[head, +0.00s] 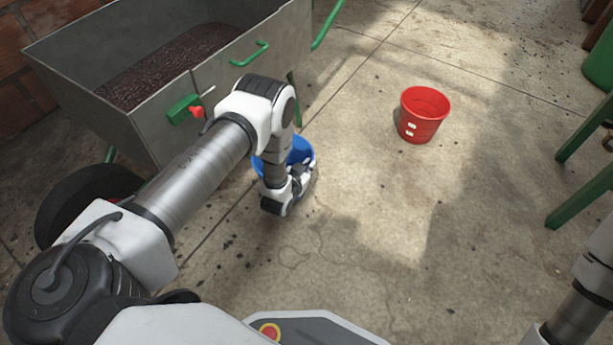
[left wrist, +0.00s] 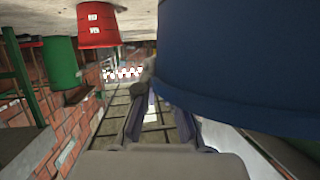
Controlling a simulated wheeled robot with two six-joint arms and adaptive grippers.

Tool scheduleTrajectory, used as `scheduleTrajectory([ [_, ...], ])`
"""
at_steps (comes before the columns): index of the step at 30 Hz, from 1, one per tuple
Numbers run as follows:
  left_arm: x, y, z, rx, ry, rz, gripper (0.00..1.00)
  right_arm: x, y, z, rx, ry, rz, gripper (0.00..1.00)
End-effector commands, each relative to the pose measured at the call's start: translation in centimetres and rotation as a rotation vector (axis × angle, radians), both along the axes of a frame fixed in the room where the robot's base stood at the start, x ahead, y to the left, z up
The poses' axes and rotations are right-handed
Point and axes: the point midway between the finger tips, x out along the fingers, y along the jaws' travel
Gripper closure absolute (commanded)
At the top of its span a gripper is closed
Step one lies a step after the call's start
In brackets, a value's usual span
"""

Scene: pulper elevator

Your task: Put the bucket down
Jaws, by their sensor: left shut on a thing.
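A blue bucket (head: 300,150) is at the lower left-middle of the head view, below the metal cart's corner and partly hidden by my left arm. My left gripper (head: 297,182) is shut on the blue bucket at its near side. In the left wrist view, the blue bucket (left wrist: 240,60) fills the upper right, close to the gripper fingers (left wrist: 158,100). That view is upside down. The bucket's base is hidden, so I cannot tell whether it touches the floor. My right gripper is out of view; only part of my right arm shows at the right edge.
A metal cart (head: 235,80) with dark pulp stands at upper left, with a wheel (head: 75,200) below. A red bucket (head: 423,115) stands on the concrete floor. Green legs (head: 585,130) are at right. The floor between the buckets and in front is clear.

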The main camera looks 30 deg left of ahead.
Motion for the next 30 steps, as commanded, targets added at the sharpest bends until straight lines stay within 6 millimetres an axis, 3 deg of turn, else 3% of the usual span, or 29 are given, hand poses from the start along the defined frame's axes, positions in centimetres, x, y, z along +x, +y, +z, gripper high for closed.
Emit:
scheduleTrajectory([
  [7, 0.1, 0.3, -3.7, 0.000, -0.001, -0.002, 1.00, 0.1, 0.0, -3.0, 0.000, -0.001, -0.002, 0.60],
  [17, 0.1, 0.3, -3.8, 0.000, 0.000, -0.001, 1.00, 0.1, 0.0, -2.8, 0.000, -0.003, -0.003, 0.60],
  [18, 0.1, 0.3, -3.8, 0.000, 0.001, -0.001, 0.86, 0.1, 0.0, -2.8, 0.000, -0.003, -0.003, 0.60],
  [20, 0.1, 0.3, -3.7, 0.000, 0.001, -0.001, 0.68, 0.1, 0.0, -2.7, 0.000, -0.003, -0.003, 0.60],
  [30, 0.1, 0.3, -3.2, 0.000, 0.000, -0.001, 0.68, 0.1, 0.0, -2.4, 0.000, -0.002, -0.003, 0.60],
])
